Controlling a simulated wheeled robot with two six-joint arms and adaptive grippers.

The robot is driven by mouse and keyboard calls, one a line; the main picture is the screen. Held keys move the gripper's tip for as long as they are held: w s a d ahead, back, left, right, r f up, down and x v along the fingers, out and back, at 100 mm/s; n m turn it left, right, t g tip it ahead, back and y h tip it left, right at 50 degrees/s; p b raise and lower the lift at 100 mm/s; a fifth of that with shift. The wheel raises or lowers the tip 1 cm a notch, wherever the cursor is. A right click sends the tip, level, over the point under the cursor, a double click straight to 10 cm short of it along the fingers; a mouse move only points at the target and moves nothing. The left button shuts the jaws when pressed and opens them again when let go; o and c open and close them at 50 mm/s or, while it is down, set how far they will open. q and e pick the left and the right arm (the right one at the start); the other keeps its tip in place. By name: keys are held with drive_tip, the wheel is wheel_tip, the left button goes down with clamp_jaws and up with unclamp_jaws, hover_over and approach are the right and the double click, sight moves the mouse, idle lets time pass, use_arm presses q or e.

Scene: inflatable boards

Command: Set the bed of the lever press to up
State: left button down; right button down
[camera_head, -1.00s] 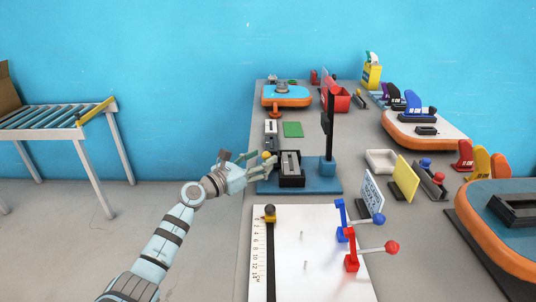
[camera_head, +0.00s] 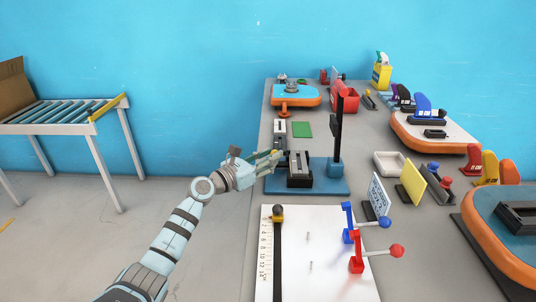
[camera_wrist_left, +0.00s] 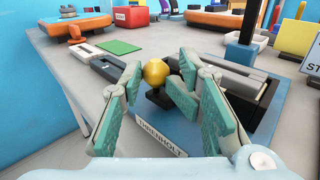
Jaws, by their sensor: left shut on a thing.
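The lever press has a blue base (camera_head: 335,181) with a dark upright column (camera_head: 337,125) and a black-and-grey bed block (camera_head: 299,168). It stands at the table's left edge. In the left wrist view, a yellow ball knob (camera_wrist_left: 155,72) on a black foot sits beside the bed block (camera_wrist_left: 235,85), above the base label (camera_wrist_left: 160,138). My left gripper (camera_head: 268,158) reaches in from the left at the press. Its fingers (camera_wrist_left: 153,85) are closed around the knob's sides. The press's upper part is out of the wrist view. My right gripper is not in view.
A white board (camera_head: 300,250) with a ruler, a blue lever (camera_head: 348,222) and a red lever (camera_head: 357,252) lies in front of the press. A green pad (camera_head: 301,130) lies behind it. A white tray (camera_head: 389,163) and several signs stand to the right. A roller conveyor (camera_head: 65,113) stands left.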

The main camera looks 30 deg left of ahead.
use_arm(q)
drive_tip(key=shift+w+a+r, duration=0.15)
drive_tip(key=shift+a+r, duration=0.05)
drive_tip(key=shift+r, duration=0.25)
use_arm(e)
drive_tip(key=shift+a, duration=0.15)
use_arm(q)
drive_tip(key=c, duration=1.7)
unclamp_jaws()
drive_tip(key=shift+o, duration=1.4)
drive_tip(key=shift+w, duration=0.15)
drive_tip(key=shift+w+f, duration=0.15)
drive_tip(key=shift+f, duration=0.1)
drive_tip(key=shift+d, duration=0.1)
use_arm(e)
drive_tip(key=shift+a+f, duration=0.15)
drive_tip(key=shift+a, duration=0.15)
use_arm(q)
drive_tip(key=shift+f, duration=0.1)
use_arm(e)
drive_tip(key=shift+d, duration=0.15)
use_arm(q)
drive_tip(key=shift+s, duration=0.2)
drive_tip(key=v, duration=1.2)
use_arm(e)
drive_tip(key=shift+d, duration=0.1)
